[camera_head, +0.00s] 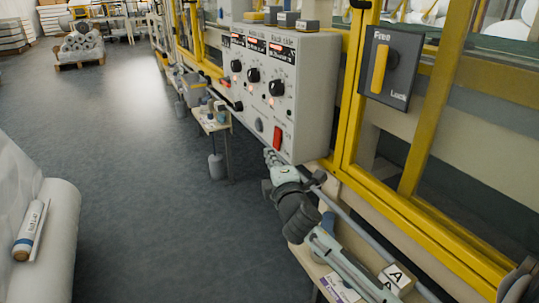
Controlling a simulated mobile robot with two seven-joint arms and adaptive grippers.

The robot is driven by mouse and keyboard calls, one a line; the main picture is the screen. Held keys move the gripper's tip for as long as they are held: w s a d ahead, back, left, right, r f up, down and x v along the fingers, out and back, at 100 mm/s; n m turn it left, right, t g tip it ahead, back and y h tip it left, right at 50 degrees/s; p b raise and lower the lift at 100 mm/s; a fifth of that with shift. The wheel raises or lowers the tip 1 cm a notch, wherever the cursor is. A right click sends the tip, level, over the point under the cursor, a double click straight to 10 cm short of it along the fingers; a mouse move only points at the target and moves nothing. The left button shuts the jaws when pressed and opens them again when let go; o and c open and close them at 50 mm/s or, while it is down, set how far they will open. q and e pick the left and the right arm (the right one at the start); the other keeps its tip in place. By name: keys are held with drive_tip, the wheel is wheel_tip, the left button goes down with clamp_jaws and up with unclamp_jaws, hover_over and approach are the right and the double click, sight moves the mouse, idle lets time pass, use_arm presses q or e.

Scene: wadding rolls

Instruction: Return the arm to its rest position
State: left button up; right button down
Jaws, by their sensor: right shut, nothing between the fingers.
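My right arm comes in from the bottom right and reaches up and left. The box carries several black knobs, lit displays and a red switch (277,138). My left gripper is not in view.
A yellow frame (347,110) stands right of the box, with a Free/Lock panel (391,68) on it. A block marked A (396,278) lies beside my right arm. A white roll (62,235) is at left. The floor (150,160) between is clear.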

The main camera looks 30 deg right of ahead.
idle(0.3)
drive_tip(key=s+f+m+g+p, duration=0.1)
drive_tip(key=s+f+m+g, duration=0.4)
drive_tip(key=f, duration=0.4)
drive_tip(key=s+f+m+g+p, duration=0.1)
drive_tip(key=s+f+m+g, duration=0.1)
drive_tip(key=s+f, duration=0.55)
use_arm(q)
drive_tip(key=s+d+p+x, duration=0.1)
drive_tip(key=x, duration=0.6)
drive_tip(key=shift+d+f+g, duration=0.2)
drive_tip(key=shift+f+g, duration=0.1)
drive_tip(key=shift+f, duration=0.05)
use_arm(e)
drive_tip(key=s+a+f+m+g+y, duration=0.2)
drive_tip(key=s+a+f+m+g, duration=0.1)
drive_tip(key=s+f, duration=0.4)
drive_tip(key=s+a+f+m+g+y, duration=0.1)
drive_tip(key=s+a+f+m+g, duration=0.2)
drive_tip(key=s+f, duration=0.5)
drive_tip(key=s+a+g, duration=0.1)
drive_tip(key=s, duration=0.1)
drive_tip(key=shift+s+a+y, duration=0.25)
drive_tip(key=shift+s+y, duration=0.15)
